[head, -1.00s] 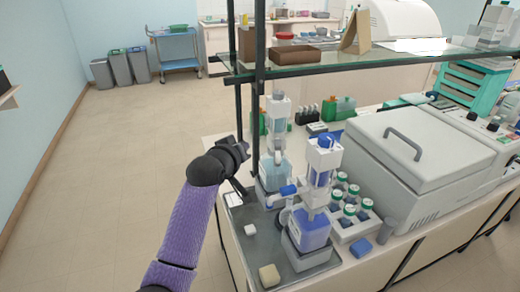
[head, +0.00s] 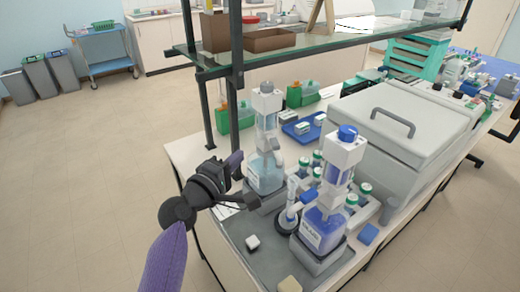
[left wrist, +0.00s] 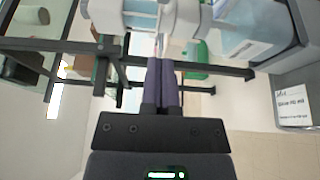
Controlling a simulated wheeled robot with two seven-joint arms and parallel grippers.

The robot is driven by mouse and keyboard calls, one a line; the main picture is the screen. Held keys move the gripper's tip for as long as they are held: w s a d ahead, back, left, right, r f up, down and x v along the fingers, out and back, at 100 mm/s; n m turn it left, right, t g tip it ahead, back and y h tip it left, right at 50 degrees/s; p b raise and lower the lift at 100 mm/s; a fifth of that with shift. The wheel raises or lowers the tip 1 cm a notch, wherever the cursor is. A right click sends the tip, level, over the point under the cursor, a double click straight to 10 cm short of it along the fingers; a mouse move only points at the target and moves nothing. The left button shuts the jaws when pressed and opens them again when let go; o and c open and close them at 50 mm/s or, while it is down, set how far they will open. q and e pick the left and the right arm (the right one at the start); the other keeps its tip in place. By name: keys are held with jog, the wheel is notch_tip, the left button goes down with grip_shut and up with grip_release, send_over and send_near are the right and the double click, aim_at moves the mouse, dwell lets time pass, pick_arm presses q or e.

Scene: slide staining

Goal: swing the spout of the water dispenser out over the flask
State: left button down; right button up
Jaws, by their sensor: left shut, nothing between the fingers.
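A dispenser bottle with pale blue liquid (head: 265,172) and a white upper column stands at the back of the grey tray (head: 243,225). I take it for the water dispenser. It also shows sideways in the left wrist view (left wrist: 245,30). My left gripper (head: 236,164) is shut and empty just left of it, with fingertips near its white upper part in the left wrist view (left wrist: 162,65); contact cannot be told. A second dispenser, with dark blue liquid (head: 320,230), stands in front, with a blue-tipped part (head: 309,195). A small clear vessel (head: 290,212), perhaps the flask, stands between them. My right gripper is out of view.
A shelf post (head: 236,90) and glass shelf (head: 340,45) stand close behind the water dispenser. Green-capped bottles (head: 363,190) and a grey lidded machine (head: 400,135) are to the right.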

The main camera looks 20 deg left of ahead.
aim_at(274, 148)
pick_arm(q)
jog(key=w+d, duration=0.4)
jog(key=shift+w, duration=0.35)
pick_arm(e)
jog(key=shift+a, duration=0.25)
pick_arm(q)
jog(key=shift+d, duration=0.1)
